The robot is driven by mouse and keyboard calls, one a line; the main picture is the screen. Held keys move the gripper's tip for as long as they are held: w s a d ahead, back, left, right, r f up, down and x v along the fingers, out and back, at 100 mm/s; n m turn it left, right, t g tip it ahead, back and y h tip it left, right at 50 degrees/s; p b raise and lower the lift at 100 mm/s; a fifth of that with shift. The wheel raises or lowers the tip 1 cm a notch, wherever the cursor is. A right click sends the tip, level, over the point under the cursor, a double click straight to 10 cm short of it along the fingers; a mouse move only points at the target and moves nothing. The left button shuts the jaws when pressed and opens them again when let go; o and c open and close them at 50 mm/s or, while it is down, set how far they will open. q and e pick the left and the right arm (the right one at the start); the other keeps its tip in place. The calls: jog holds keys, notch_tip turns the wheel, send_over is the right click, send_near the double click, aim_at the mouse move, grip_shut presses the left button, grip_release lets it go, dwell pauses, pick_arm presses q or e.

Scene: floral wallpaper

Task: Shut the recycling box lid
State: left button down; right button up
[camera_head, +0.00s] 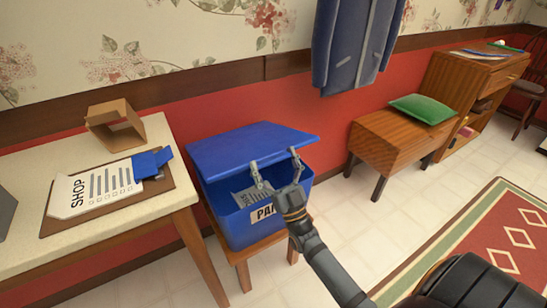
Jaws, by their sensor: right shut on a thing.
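The blue recycling box (236,224) stands on a small wooden stool, with papers visible inside and a partly hidden label on its front. Its blue lid (245,146) is hinged at the back and partly raised, tilted over the box with a gap at the front. My right gripper (275,160) is at the lid's front edge, shut on the lid, with its fingertips at the edge. Its arm comes up from the lower right in front of the box and covers part of the label. My left gripper is not in view.
Left of the box is a cream-topped table (30,167) with a clipboard (107,203) and a cardboard box (116,126). A blue jacket (354,45) hangs on the wall behind. A wooden bench (388,141) with a green cushion (422,108) stands right. Tiled floor lies between.

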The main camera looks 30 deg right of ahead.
jog(key=shift+f, duration=0.15)
jog(key=o, duration=1.4)
jog(key=shift+w, duration=0.15)
jog(key=shift+c, duration=0.2)
jog(key=v, duration=0.7)
jog(key=shift+s+f, duration=0.15)
jog(key=shift+s, duration=0.1)
